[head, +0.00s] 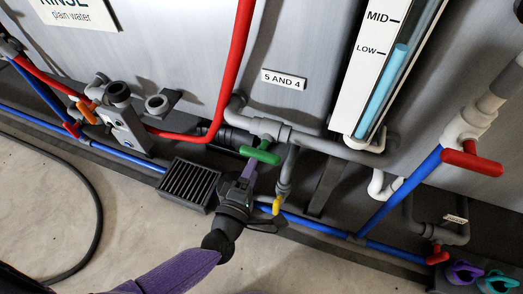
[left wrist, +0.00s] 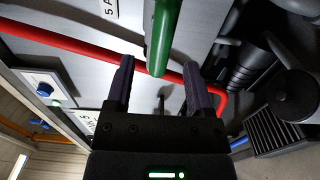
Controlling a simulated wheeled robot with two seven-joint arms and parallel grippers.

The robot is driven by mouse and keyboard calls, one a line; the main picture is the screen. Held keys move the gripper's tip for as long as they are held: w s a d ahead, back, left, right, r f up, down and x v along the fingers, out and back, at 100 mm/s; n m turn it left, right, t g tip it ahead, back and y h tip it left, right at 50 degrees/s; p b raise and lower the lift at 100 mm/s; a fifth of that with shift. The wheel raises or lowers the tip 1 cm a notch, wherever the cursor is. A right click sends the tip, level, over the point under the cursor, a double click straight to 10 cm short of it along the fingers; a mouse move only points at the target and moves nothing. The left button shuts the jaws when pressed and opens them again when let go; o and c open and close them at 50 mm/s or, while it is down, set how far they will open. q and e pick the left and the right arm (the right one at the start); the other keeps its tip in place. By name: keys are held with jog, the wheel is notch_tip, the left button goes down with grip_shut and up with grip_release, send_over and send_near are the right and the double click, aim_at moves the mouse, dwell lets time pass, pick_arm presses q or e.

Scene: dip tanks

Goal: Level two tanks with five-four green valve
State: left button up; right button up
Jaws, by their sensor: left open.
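The green valve handle (head: 260,155) sits on a grey pipe under the "5 AND 4" label (head: 284,80). My left gripper (head: 249,172) is just below the handle. In the left wrist view the green handle (left wrist: 163,38) comes down between the two purple fingers of my left gripper (left wrist: 158,75), near their tips. The fingers are apart, with a gap on each side of the handle, so it is not gripped. The level gauge (head: 388,75) shows blue liquid up to about the LOW mark. My right gripper is not in view.
A yellow-handled valve (head: 277,205) hangs close to the right of my left gripper. A red-handled valve (head: 471,162) is at the right. A black grate (head: 188,184) lies to the left on the floor. A red pipe (head: 236,60) and blue pipes (head: 310,227) run nearby.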

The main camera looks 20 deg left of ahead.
aim_at(260, 155)
pick_arm(q)
jog(key=w+b, duration=0.1)
jog(key=w, duration=0.4)
jog(key=shift+w+d, duration=0.1)
jog(key=shift+w, duration=0.15)
jog(key=shift+c, duration=0.3)
grip_shut()
